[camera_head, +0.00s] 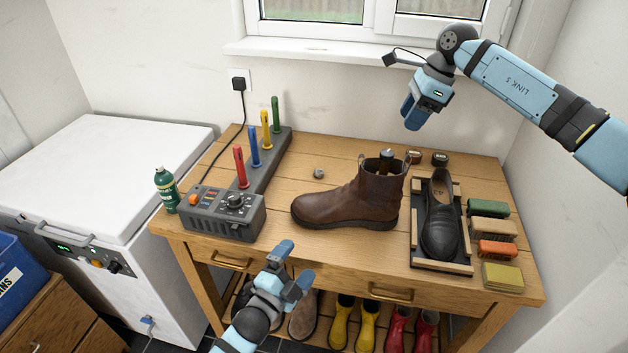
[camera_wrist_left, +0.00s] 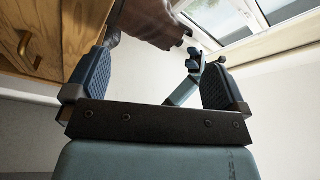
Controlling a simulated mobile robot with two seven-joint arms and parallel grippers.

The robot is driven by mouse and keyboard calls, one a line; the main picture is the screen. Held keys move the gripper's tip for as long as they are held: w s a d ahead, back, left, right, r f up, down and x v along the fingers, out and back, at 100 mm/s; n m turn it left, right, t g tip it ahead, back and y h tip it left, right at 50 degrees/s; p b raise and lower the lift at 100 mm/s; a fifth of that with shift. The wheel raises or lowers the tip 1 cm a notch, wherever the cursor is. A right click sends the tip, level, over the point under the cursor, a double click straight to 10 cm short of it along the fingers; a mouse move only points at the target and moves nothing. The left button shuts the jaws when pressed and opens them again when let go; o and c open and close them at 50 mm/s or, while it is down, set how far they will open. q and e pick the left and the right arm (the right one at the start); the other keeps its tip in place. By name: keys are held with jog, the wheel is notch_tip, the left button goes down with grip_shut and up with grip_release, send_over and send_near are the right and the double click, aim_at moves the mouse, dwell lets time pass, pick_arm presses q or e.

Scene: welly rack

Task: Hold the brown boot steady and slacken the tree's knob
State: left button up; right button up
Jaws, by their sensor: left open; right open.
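The brown boot (camera_head: 345,204) stands upright on the wooden bench, toe pointing left; it also shows at the top of the left wrist view (camera_wrist_left: 148,18). A dark knob (camera_head: 386,155), apparently the tree's, sticks up out of the boot's shaft. The rest of the tree is hidden inside the boot. My left gripper (camera_head: 293,265) is open and empty in front of the bench's front edge, below and left of the boot, not touching it. My right gripper (camera_head: 418,113) is open and empty, raised above the bench's back right, above and right of the knob.
A grey boot warmer (camera_head: 222,214) with coloured pegs stands left of the boot. A black shoe (camera_head: 440,222) lies in a tray (camera_head: 458,267) to its right, beside several brushes (camera_head: 490,230). A small grey object (camera_head: 319,173) and dark tins (camera_head: 440,159) lie behind.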

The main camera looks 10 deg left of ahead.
aim_at(336, 191)
pick_arm(q)
jog(key=w+d+r+m+g+h, duration=0.2)
jog(key=w+m+g, duration=0.3)
jog(key=m, duration=0.6)
jog(key=w+d+r+m+g+h, duration=0.1)
jog(key=w+r+m+g+h, duration=0.2)
jog(key=w+m, duration=0.4)
jog(key=w+d+r+m+g+h, duration=0.2)
jog(key=w+m+g, duration=0.4)
jog(key=m, duration=0.9)
jog(key=shift+d+r+g+h, duration=0.15)
jog(key=shift+r+g+h, duration=0.2)
jog(key=shift+r, duration=0.2)
jog(key=shift+d+r+g+h, duration=0.15)
jog(key=shift+r+g+h, duration=0.2)
jog(key=shift+r, duration=0.2)
jog(key=w+a+f+m+g+y, duration=0.2)
jog(key=a+m+y, duration=0.1)
jog(key=shift+w+a+f, duration=0.15)
jog(key=shift+w+a, duration=0.15)
jog(key=shift+d+f+y, duration=0.1)
jog(key=shift+d+y, duration=0.05)
jog(key=shift+y, duration=0.15)
jog(key=shift+x, duration=3.45)
jog(key=shift+s, duration=0.1)
